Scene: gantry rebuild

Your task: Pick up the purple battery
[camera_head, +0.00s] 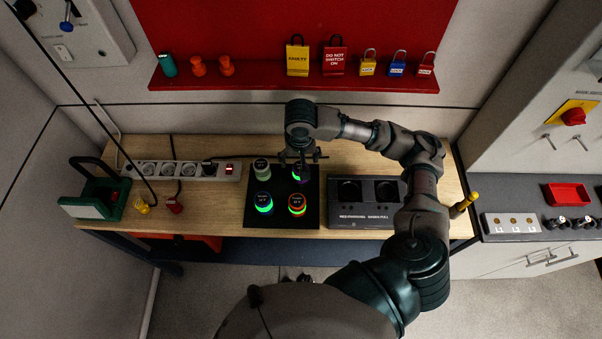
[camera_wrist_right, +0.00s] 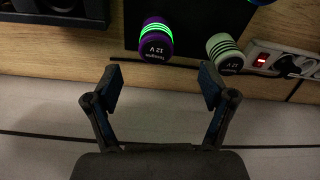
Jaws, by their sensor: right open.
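The purple battery (camera_head: 300,175) stands on a black square pad (camera_head: 281,221) on the workbench, partly hidden in the head view by my right gripper (camera_head: 303,157). In the right wrist view the purple battery (camera_wrist_right: 156,45) has a glowing green ring and a "12 V" label. There it lies beyond the tips of my right gripper (camera_wrist_right: 162,82), between their lines and apart from them. My right gripper is open and empty. My left gripper is not in view.
Close by on the pad stand a pale green battery (camera_head: 262,166), a dark battery with a green glow (camera_head: 264,203) and a red-glowing battery (camera_head: 297,205). A power strip (camera_head: 182,170) is left, a dark two-socket unit (camera_head: 363,201) right. A red shelf (camera_head: 290,85) is behind.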

